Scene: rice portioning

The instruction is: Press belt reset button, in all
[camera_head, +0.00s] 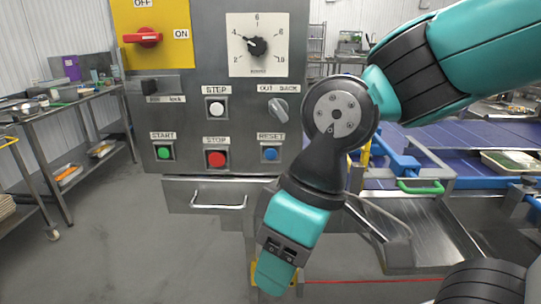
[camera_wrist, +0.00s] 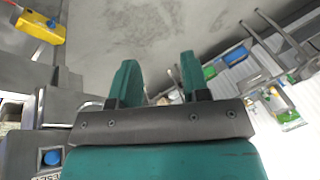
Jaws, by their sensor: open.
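The blue reset button (camera_head: 270,154) sits at the lower right of the grey control panel (camera_head: 190,112), under a RESET label. In the wrist view the blue button (camera_wrist: 52,158) shows at the lower left, beside the gripper body. My gripper (camera_head: 273,276) hangs below and in front of the panel, pointing down, apart from the button. In the wrist view my gripper (camera_wrist: 158,75) has its two teal fingers apart with nothing between them.
The green start button (camera_head: 163,153) and red stop button (camera_head: 216,158) are left of reset. A drawer handle (camera_head: 218,201) juts out below the panel. The belt (camera_head: 450,140) lies right, behind my arm. Steel tables (camera_head: 72,98) stand left; floor between is clear.

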